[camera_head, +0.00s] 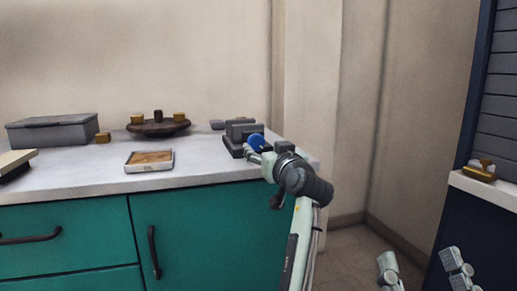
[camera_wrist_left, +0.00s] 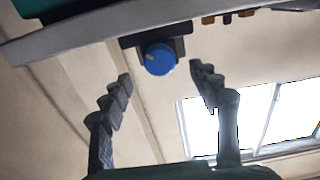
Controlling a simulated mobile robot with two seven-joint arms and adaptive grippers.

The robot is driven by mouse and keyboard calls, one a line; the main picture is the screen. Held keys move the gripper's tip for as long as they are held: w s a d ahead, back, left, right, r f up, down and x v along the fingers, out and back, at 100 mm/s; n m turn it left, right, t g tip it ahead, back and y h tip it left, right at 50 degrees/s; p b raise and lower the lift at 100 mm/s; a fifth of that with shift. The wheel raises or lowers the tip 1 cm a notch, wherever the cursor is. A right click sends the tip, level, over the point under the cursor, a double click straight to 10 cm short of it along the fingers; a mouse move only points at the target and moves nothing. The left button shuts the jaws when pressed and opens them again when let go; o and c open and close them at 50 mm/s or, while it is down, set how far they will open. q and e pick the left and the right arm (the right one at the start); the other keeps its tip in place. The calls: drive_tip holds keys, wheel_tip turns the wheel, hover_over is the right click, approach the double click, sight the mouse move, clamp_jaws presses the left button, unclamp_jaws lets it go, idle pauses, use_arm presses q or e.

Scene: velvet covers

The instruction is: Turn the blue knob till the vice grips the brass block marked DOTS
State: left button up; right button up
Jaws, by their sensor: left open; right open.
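The blue knob (camera_head: 256,141) is on the front of the dark grey vice (camera_head: 243,127), near the right end of the counter. My left gripper (camera_head: 253,150) is open at the knob. In the left wrist view the blue knob (camera_wrist_left: 160,58) shows between the spread fingers of my left gripper (camera_wrist_left: 160,73), with a gap on each side. I cannot see what is between the vice jaws. No marking DOTS is readable. Brass blocks sit on a dark round stand (camera_head: 158,127) and beside a grey box. My right gripper (camera_head: 422,258) is open at the lower right, away from the counter.
The grey box (camera_head: 52,131) and a brass block (camera_head: 103,137) stand at the left. A shallow framed tray (camera_head: 149,161) lies mid-counter. Another brass piece (camera_head: 478,173) is on a ledge at the far right. The counter front between tray and vice is clear.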

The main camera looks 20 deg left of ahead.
sight(257, 143)
use_arm(q)
drive_tip(key=x, duration=0.5)
drive_tip(key=c, duration=1.2)
drive_tip(key=shift+o, duration=0.2)
